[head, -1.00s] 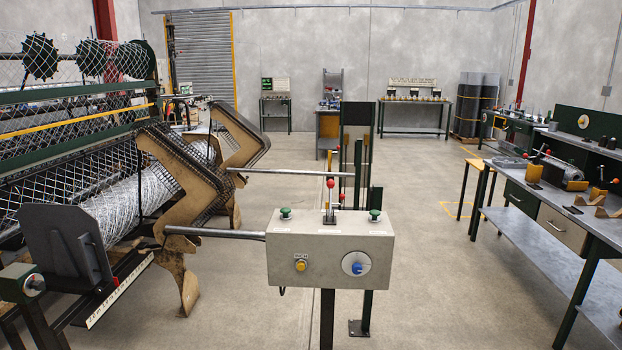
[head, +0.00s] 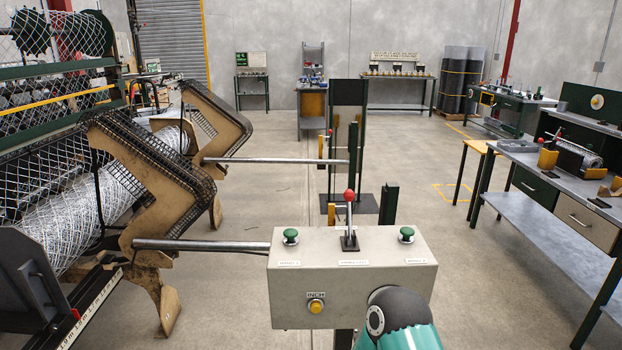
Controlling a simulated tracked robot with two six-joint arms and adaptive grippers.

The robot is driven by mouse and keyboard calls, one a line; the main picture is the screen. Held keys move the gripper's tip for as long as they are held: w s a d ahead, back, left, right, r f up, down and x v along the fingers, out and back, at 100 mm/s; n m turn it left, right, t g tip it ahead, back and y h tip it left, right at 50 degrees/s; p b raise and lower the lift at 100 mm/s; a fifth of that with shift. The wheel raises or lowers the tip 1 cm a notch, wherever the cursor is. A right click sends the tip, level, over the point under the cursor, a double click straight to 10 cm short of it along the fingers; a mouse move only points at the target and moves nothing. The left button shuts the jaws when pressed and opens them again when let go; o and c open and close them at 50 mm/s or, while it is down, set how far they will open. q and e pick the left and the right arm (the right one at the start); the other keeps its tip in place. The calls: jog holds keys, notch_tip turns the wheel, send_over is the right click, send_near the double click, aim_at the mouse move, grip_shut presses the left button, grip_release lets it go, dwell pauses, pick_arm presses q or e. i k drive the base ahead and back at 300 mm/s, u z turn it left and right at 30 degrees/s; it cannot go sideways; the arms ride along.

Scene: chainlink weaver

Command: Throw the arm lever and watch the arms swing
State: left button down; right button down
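The arm lever (head: 349,196), with a red ball knob on a metal stem, stands roughly upright on top of the grey control box (head: 350,245). Green buttons flank it: one on the left (head: 290,236) and one on the right (head: 407,234). A yellow button (head: 315,308) is on the box's front. The tan, V-shaped swing arms (head: 165,145) stand at the left by the mesh machine, joined to metal rods. A dark grey and teal joint of my own arm covers the box's lower right front. Neither of my grippers is visible.
The chainlink mesh machine (head: 60,200) fills the left side. A workbench (head: 560,200) with drawers stands at the right. A green post frame (head: 348,130) rises behind the box. The floor between box and workbench is clear.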

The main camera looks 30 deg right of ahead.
aim_at(349, 196)
jog(key=z, duration=0.45)
jog(key=i, duration=1.25)
jog(key=z, duration=1)
